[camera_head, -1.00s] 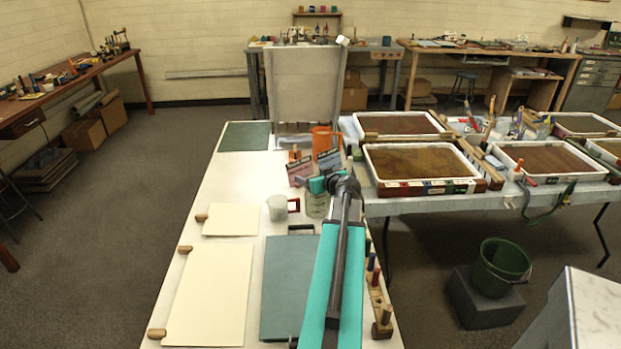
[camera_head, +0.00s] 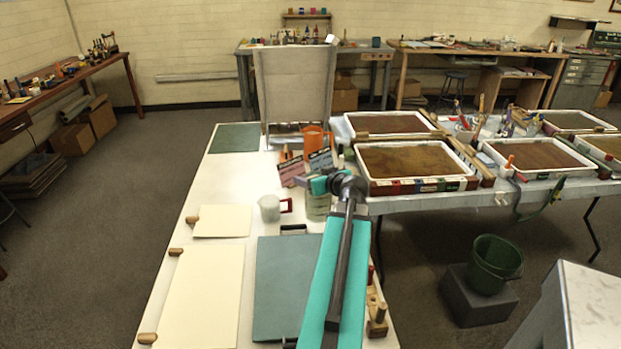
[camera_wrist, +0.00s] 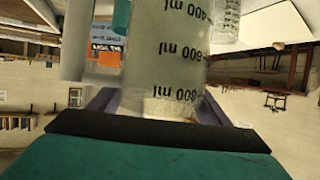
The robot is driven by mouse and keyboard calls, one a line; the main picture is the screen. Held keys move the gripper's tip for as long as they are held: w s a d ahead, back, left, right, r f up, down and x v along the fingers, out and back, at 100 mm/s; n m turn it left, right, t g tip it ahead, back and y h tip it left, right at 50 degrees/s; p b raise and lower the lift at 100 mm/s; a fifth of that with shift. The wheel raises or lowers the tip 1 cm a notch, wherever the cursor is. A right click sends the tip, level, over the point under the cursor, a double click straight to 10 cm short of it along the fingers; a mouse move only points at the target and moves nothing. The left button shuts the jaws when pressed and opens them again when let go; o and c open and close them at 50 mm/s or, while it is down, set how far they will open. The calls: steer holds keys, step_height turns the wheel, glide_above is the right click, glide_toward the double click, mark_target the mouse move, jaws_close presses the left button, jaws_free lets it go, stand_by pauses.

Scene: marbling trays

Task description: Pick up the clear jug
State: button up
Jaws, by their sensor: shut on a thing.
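The clear jug (camera_head: 317,208), see-through with dark millilitre marks, is at the right part of the white table in the head view. My gripper (camera_head: 318,184) is at its upper part, with my arm coming in from the front. In the wrist view the jug (camera_wrist: 178,55) stands large between the two fingers (camera_wrist: 160,105), its marks upside down. The gripper is shut on it. Whether its base touches the table cannot be told.
A whitish jug with a red handle (camera_head: 270,208) stands just left. An orange jug (camera_head: 313,138) and small cards (camera_head: 292,171) are behind. Cream sheets (camera_head: 200,290) and a blue-green board (camera_head: 280,285) lie in front. Marbling trays (camera_head: 415,187) are to the right.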

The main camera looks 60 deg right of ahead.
steer(key=shift+r+v, duration=0.25)
steer(key=shift+v, duration=1.35)
steer(key=shift+s+r+b, duration=0.1)
steer(key=shift+b, duration=0.2)
